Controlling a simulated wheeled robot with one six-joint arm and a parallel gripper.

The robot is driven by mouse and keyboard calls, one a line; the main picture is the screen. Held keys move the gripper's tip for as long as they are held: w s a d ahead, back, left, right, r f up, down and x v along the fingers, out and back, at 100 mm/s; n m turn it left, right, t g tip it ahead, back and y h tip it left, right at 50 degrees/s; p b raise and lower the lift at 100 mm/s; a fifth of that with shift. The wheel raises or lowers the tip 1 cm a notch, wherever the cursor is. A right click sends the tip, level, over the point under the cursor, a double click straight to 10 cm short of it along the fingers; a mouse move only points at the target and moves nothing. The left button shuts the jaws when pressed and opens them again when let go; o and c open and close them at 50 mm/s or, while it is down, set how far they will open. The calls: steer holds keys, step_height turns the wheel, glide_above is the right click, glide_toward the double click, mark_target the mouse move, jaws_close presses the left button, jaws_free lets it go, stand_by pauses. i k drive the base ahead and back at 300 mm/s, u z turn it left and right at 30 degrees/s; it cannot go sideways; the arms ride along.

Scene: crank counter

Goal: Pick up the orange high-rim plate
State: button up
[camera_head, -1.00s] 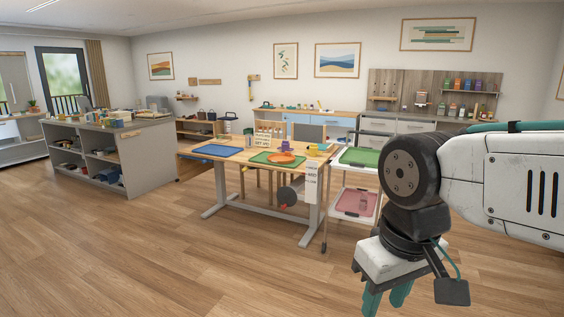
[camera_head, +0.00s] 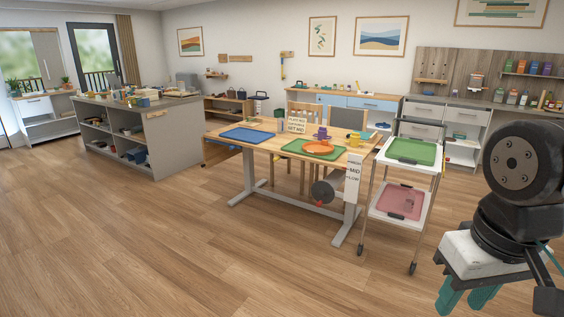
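The orange high-rim plate (camera_head: 318,148) sits on a green mat (camera_head: 296,146) on the wooden crank table (camera_head: 270,143). My gripper (camera_head: 468,300) is at the lower right, pointing down, well away from the plate and on the near side of the room. Its teal fingers are partly cut off by the bottom edge, and I cannot make out the gap between them clearly. Nothing shows held in it.
A blue mat (camera_head: 246,134), a purple item (camera_head: 322,132) and a sign (camera_head: 296,125) are also on the table. A crank wheel (camera_head: 321,192) hangs at its front. A trolley (camera_head: 385,215) with green and pink trays stands to the right. The wooden floor in front is clear.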

mark_target(317, 148)
steer(key=z, duration=0.35)
steer(key=i, duration=3.9)
steer(key=u, duration=0.35)
